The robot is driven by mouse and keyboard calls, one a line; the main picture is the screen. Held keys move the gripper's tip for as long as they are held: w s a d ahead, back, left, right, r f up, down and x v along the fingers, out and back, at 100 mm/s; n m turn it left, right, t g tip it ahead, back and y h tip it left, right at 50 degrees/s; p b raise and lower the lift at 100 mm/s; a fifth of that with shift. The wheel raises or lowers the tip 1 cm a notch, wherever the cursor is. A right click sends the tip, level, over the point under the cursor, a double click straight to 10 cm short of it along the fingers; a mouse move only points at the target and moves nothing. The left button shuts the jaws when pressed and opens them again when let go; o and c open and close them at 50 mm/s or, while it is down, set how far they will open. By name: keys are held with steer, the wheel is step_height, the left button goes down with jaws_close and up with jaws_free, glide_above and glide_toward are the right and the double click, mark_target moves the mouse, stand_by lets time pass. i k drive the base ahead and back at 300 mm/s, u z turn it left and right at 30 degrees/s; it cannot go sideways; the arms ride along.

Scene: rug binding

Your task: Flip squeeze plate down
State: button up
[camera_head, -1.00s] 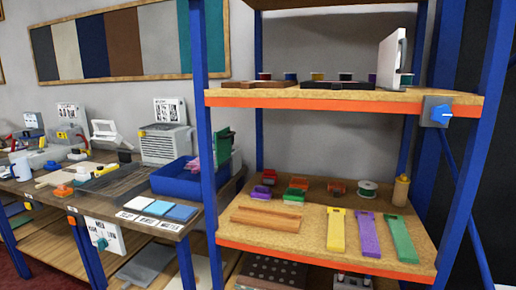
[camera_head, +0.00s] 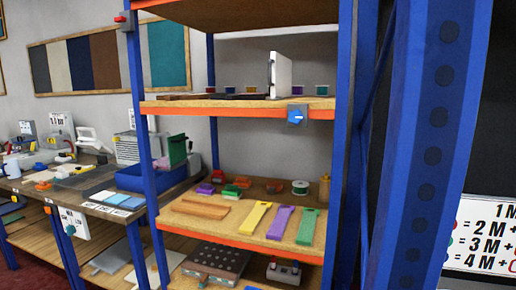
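A thin white plate (camera_head: 281,74) stands upright on the upper shelf, near its right end. It appears to be the squeeze plate, but no label confirms this. Dark flat strips (camera_head: 238,97) lie at its foot, and several small coloured pots stand behind it. A blue knob (camera_head: 296,117) on a grey mount sits on the orange shelf edge below the plate. My gripper is in no view.
Blue posts frame the shelf (camera_head: 160,108), and a wide blue upright (camera_head: 425,140) stands close at right. The lower shelf holds yellow, purple and green strips (camera_head: 281,222). A cluttered bench (camera_head: 60,200) stands at left. A white sign (camera_head: 490,240) shows at right.

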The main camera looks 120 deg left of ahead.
mark_target(176, 148)
steer(key=u, duration=0.15)
steer(key=i, duration=0.4)
steer(key=u, duration=4.35)
steer(key=i, duration=1.05)
steer(key=z, duration=0.1)
steer(key=k, duration=0.6)
steer(key=z, duration=0.05)
